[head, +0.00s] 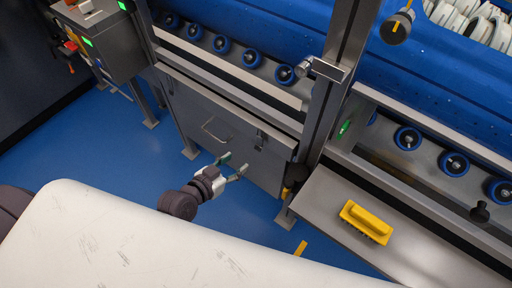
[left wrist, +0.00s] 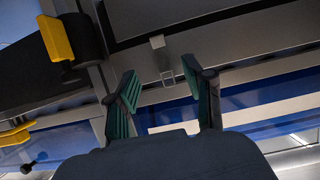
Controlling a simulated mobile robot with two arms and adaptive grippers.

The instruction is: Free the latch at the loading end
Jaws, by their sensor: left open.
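A small metal latch (head: 260,140) sits on the upper right part of a grey panel (head: 225,135) low on the machine. In the left wrist view a wire loop (left wrist: 167,78) and a small pale plate (left wrist: 157,42) show beyond the fingers; they look like this latch. My left gripper (head: 234,164) is open and empty, in front of the panel and below the latch. Its green-padded fingers (left wrist: 165,95) stand wide apart with the loop between them in the picture, not visibly touching it. My right gripper is not in view.
A wire handle (head: 214,132) is on the panel left of the latch. A steel post (head: 328,95) stands to the right. A yellow brush (head: 367,222) lies on a grey shelf (head: 330,215). A control box (head: 108,45) is at upper left. Blue floor (head: 125,150) is clear left of the gripper.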

